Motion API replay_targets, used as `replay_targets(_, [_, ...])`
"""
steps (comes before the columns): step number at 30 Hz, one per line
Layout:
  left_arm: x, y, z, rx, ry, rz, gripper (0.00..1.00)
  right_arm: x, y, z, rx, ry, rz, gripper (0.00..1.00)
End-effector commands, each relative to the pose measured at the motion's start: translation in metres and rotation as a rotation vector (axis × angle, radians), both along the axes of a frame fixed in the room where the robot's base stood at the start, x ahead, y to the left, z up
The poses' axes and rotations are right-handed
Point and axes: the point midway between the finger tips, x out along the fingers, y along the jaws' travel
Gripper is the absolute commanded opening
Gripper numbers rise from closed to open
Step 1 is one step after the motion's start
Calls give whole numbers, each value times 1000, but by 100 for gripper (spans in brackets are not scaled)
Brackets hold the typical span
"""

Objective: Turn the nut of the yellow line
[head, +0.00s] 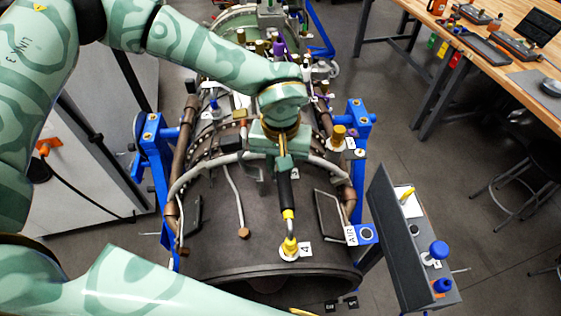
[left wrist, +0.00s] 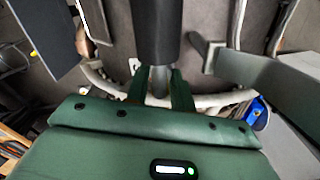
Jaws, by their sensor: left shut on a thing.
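The yellow line (head: 285,190) has a black sleeve, a yellow collar and a short grey bend. The bend leads down to a yellow nut (head: 290,247) on the dark turbine casing, beside a white label marked 4. My left gripper (head: 285,163) is above the nut, shut on the upper end of the line. In the left wrist view, the green fingers (left wrist: 160,88) close on a grey stem below the black sleeve (left wrist: 156,30). The nut is not visible in that view. My right gripper is not in view.
The turbine casing (head: 220,245) rests in a blue stand (head: 153,150). A grey panel with blue knobs (head: 415,240) stands at the right. A wooden bench (head: 505,60) with tools is at the upper right. Pipes and fittings crowd the casing around my left gripper.

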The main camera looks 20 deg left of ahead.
Motion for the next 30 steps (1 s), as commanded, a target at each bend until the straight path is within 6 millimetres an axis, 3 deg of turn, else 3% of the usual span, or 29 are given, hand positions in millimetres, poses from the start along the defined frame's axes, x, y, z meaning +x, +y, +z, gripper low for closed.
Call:
replay_targets(25, [0,0,0,0,0,1,1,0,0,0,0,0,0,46])
replay_targets(26, [0,0,0,0,0,1,27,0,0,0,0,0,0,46])
replay_targets(27, [0,0,0,0,0,1,38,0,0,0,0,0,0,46])
replay_targets(28, [0,0,0,0,0,1,46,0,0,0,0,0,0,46])
replay_targets(30, [0,0,0,0,0,1,47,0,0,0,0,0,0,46])
